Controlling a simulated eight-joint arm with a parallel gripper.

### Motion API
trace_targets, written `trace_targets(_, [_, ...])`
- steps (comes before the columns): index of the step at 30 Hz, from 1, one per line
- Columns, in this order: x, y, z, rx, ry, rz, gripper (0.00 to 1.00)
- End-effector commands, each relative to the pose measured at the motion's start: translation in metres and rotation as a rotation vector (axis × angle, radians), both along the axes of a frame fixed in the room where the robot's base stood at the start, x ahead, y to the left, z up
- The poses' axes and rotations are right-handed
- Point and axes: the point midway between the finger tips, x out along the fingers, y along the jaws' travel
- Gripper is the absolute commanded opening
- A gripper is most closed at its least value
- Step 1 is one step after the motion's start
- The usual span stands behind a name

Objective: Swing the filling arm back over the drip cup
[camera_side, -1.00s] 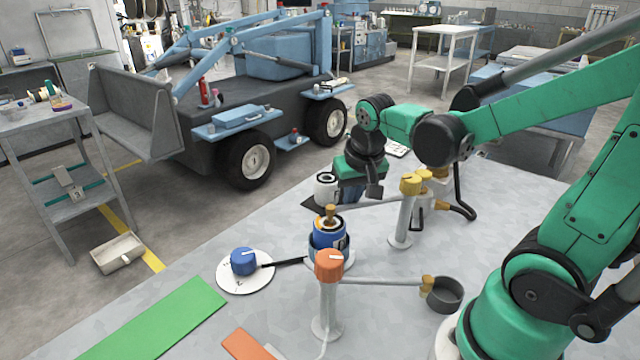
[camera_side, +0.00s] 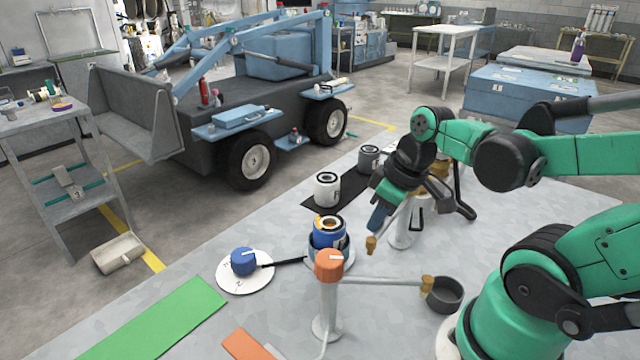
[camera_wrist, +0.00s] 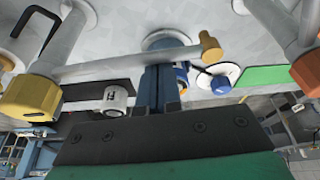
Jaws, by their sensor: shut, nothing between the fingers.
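The filling arm is a grey tube (camera_side: 395,220) running from a yellow-capped post partly hidden behind my gripper to a yellow nozzle (camera_side: 371,244). The nozzle hangs right of the blue container (camera_side: 328,236), clear of it. My gripper (camera_side: 376,224) points down beside the tube, its blue fingers shut and empty. In the wrist view, the tube (camera_wrist: 120,62) crosses by the fingertips (camera_wrist: 160,70), and the nozzle (camera_wrist: 210,47) is to their right. Contact is not certain.
An orange-capped post (camera_side: 329,266) with its own tube stands in front. A blue knob on a white dial (camera_side: 243,262) is left. White (camera_side: 327,189) and grey (camera_side: 368,158) canisters stand behind on a black strip. The bench between nozzle and drip cup looks mostly clear.

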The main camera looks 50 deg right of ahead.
Motion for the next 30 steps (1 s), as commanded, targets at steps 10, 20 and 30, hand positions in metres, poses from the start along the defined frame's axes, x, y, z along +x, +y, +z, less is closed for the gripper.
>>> trace_targets(10, [-0.034,-0.005,0.000,0.001,-0.001,0.321,0.00])
trace_targets(20, [-0.061,-0.018,0.000,0.001,0.000,0.614,0.00])
trace_targets(30, [-0.076,-0.030,0.000,-0.001,-0.001,0.755,0.00])
